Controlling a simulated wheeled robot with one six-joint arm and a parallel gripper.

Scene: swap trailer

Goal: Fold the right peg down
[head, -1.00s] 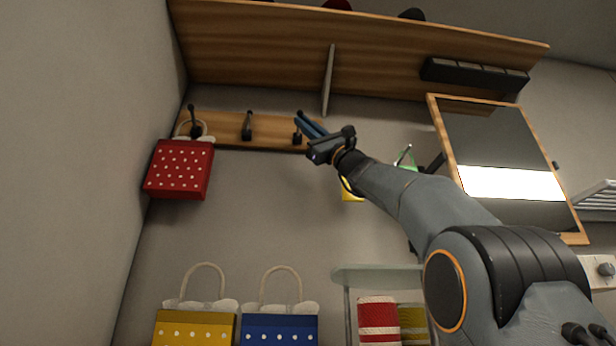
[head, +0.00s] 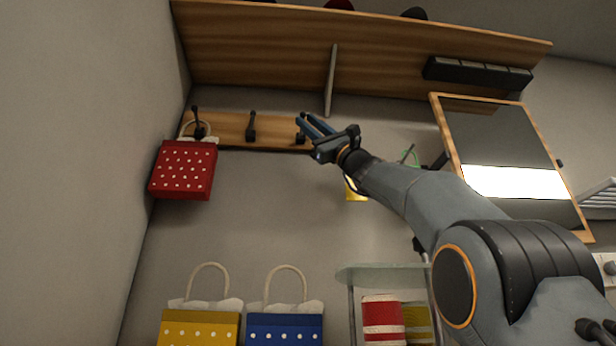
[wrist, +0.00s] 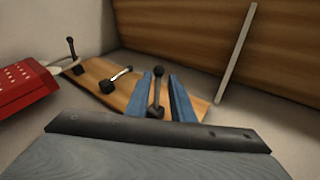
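The wooden peg rail (head: 232,126) on the back wall carries three dark pegs. The right peg (head: 299,134) is partly hidden by my gripper in the head view. My gripper (head: 309,120) is open at the rail's right end. Its blue fingers (wrist: 160,90) lie on either side of the right peg, with visible gaps, so it does not look gripped. The middle peg (head: 251,127) is bare. The left peg (head: 197,120) holds a red dotted bag (head: 184,169).
A wooden shelf (head: 260,50) with a grey divider (head: 331,80) overhangs the rail. A mirror (head: 505,150) is at right. Yellow (head: 200,326) and blue (head: 284,328) bags stand below, beside a glass shelf (head: 375,272).

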